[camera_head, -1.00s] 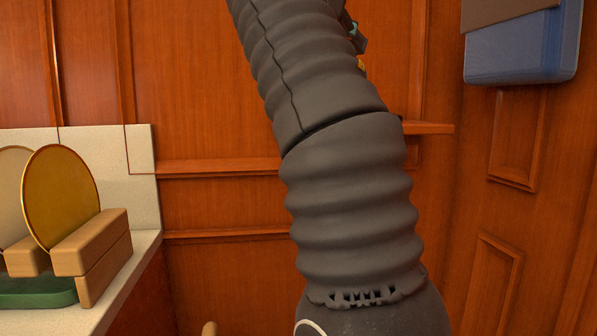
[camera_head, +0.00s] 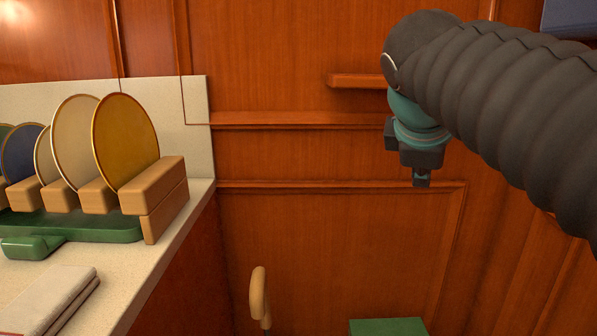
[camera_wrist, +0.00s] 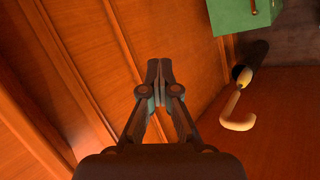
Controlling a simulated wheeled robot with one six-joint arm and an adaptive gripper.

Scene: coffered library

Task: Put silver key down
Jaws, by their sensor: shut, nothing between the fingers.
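No silver key shows in either view now. My gripper (camera_head: 422,180) hangs downward at the right of the head view, in front of the wood-panelled wall and below a small wooden ledge (camera_head: 358,81). In the wrist view my gripper (camera_wrist: 160,68) has its fingertips together, with nothing seen between them. The wall panelling lies beyond the fingers.
A green box (camera_head: 388,327) stands low by the wall; it also shows in the wrist view (camera_wrist: 240,12). A curved wooden handle (camera_head: 259,292) rises left of it. At left, a pale counter (camera_head: 150,262) bears a plate rack (camera_head: 165,190) and folded cloth (camera_head: 55,298).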

